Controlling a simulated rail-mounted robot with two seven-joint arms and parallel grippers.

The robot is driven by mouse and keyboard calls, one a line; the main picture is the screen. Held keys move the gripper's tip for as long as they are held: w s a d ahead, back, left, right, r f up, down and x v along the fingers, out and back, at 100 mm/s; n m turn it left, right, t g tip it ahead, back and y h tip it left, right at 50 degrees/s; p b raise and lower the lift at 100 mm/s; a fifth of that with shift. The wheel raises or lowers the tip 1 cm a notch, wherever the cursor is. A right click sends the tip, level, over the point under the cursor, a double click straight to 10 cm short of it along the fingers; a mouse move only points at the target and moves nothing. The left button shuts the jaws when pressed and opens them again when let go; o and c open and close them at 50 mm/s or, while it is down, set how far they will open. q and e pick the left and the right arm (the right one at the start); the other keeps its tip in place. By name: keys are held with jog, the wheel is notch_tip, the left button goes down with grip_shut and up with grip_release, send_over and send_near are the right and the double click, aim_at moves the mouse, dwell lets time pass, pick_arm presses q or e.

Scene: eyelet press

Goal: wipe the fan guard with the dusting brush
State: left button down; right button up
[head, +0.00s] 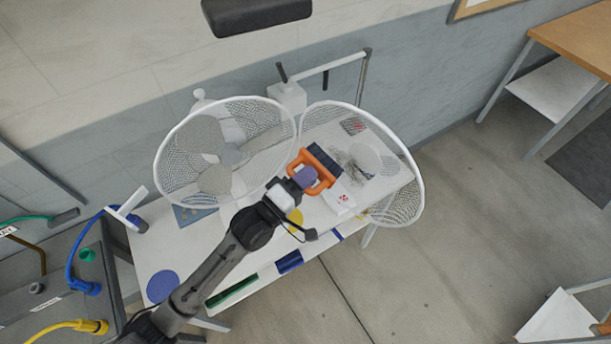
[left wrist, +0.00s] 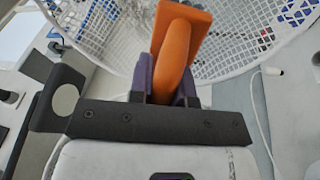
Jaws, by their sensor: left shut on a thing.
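The dusting brush (head: 318,168) has an orange handle and dark blue bristles. My left gripper (head: 305,178) is shut on its handle. In the left wrist view the orange handle (left wrist: 178,50) stands between the purple fingers (left wrist: 163,88). The loose white mesh fan guard (head: 414,190) is tilted at the right end of the white table, with dark grey smudges showing in its middle. The brush is in front of its left part; I cannot tell whether the bristles touch it. The guard's mesh (left wrist: 235,45) fills the upper part of the left wrist view. My right gripper is not in view.
A white fan (head: 228,152) with its own mesh cage stands left of the loose guard. The white table (head: 150,240) carries a blue disc (head: 162,286) and green and blue strips along its front edge. A dark panel with coloured hoses (head: 75,265) is at lower left.

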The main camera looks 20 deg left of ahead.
aim_at(328, 178)
pick_arm(q)
jog(key=shift+s+d+p, duration=0.45)
jog(key=shift+d+p, duration=0.05)
jog(key=shift+d, duration=0.35)
jog(key=shift+s+d+p, duration=0.4)
jog(key=shift+d+p, duration=0.1)
jog(key=shift+d, duration=0.3)
jog(key=shift+s+d+p, duration=1.4)
jog(key=shift+d+p, duration=0.15)
jog(key=shift+d, duration=1.8)
jog(key=shift+w+a+r+p, duration=0.25)
jog(key=shift+w+a, duration=0.05)
jog(key=shift+a, duration=0.3)
jog(key=shift+w+a+r+p, duration=0.2)
jog(key=shift+w+a+p, duration=0.1)
jog(key=shift+a, duration=0.25)
jog(key=shift+w+a+r+p, duration=0.2)
jog(key=shift+w+a+r, duration=0.1)
jog(key=shift+a, duration=0.3)
